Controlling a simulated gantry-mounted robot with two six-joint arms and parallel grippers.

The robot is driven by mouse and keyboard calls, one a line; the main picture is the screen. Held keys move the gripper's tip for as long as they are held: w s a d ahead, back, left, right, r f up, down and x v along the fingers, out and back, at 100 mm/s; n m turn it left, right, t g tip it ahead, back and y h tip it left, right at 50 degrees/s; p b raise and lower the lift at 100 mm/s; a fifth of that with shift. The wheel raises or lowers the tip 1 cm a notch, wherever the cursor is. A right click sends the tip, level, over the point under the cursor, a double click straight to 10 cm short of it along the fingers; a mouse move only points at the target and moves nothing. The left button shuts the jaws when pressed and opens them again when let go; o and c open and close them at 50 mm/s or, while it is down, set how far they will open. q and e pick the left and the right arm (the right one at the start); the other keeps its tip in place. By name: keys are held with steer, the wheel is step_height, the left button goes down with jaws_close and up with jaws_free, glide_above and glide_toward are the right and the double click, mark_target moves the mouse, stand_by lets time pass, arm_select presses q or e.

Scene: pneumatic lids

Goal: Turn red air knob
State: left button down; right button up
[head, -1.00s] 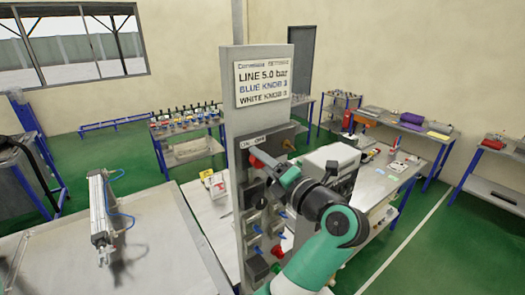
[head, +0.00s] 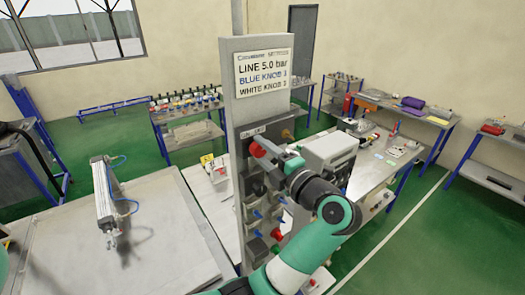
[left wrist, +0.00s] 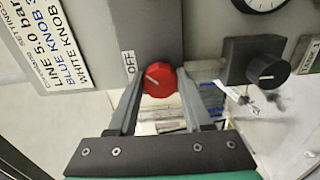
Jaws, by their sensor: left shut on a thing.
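The red knob (head: 256,149) sits near the top of the tall grey panel (head: 234,80) in the head view, below the sign. In the left wrist view the red knob (left wrist: 159,79) shows a short slanted white pointer line, with an OFF label (left wrist: 129,65) beside it. My left gripper (head: 266,152) reaches the knob from the right. In the left wrist view its fingers (left wrist: 160,84) lie on both sides of the knob, shut on it. My right gripper is not in view.
A sign (head: 264,71) reads LINE 5.0 bar, BLUE KNOB 3, WHITE KNOB 3. Blue knobs (head: 258,214) and other fittings sit lower on the panel. A black knob (left wrist: 268,70) is beside the red one in the wrist view.

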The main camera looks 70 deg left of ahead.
arm_select(q)
steer(key=shift+c, duration=1.6)
jaws_free()
steer(key=w+d+b, duration=0.2)
steer(key=d+b, duration=0.1)
steer(key=d, duration=0.8)
steer(key=shift+d+b, duration=0.25)
steer(key=shift+b, duration=0.15)
